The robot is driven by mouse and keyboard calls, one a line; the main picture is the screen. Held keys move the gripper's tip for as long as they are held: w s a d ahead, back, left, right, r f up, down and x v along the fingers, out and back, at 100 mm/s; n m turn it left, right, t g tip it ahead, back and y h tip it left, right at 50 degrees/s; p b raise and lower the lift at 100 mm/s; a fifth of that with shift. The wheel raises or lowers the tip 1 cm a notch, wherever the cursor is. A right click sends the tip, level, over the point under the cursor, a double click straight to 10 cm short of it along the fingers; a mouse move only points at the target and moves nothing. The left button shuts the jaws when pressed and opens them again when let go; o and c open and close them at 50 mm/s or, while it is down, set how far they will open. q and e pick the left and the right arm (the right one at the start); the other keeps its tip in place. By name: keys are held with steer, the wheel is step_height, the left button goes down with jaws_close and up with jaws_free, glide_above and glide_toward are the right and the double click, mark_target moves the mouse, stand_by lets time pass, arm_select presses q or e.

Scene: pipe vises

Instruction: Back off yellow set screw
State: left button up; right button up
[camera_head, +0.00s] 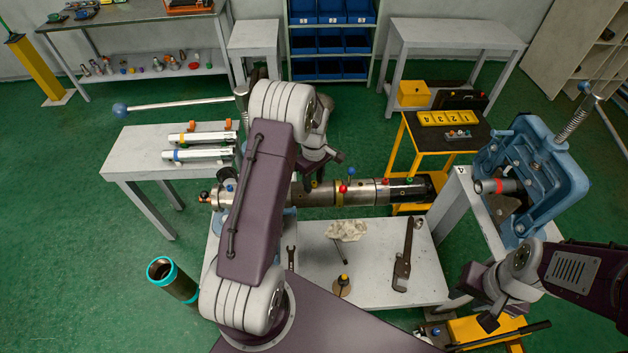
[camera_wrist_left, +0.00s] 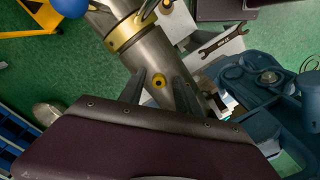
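The steel pipe assembly (camera_head: 317,196) lies horizontally across the bench and runs diagonally in the left wrist view (camera_wrist_left: 158,55). In the head view I cannot make out this screw behind my left arm and gripper. Whether the fingertips touch the pipe is unclear. My right gripper (camera_head: 483,316) is at the lower right, away from the pipe.
Red (camera_head: 343,188), blue (camera_head: 351,171) and green (camera_head: 410,181) knobs stand along the pipe. The bench holds a rag (camera_head: 345,230), a pipe wrench (camera_head: 404,255) and a spanner (camera_head: 291,258). A blue vise (camera_head: 545,165) stands at right.

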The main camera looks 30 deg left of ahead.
mark_target(314, 183)
arm_select(q)
steer(key=shift+r, duration=0.15)
step_height(314, 183, up, 9)
steer(key=b, duration=0.1)
stand_by(0.5)
steer(key=s+d+r+m+b, duration=0.25)
steer(key=s+d, duration=0.25)
steer(key=d, duration=0.3)
steer(key=s+d+f+m, duration=0.1)
steer(key=s+f+m, duration=0.2)
steer(key=s+m, duration=0.3)
steer(key=s+d+f+m+t, duration=0.1)
steer(key=s+d+f+m, duration=0.1)
steer(key=s+m, duration=0.4)
steer(key=shift+s+f+b, duration=0.45)
steer(key=shift+s+f, duration=0.15)
steer(key=shift+f, duration=0.15)
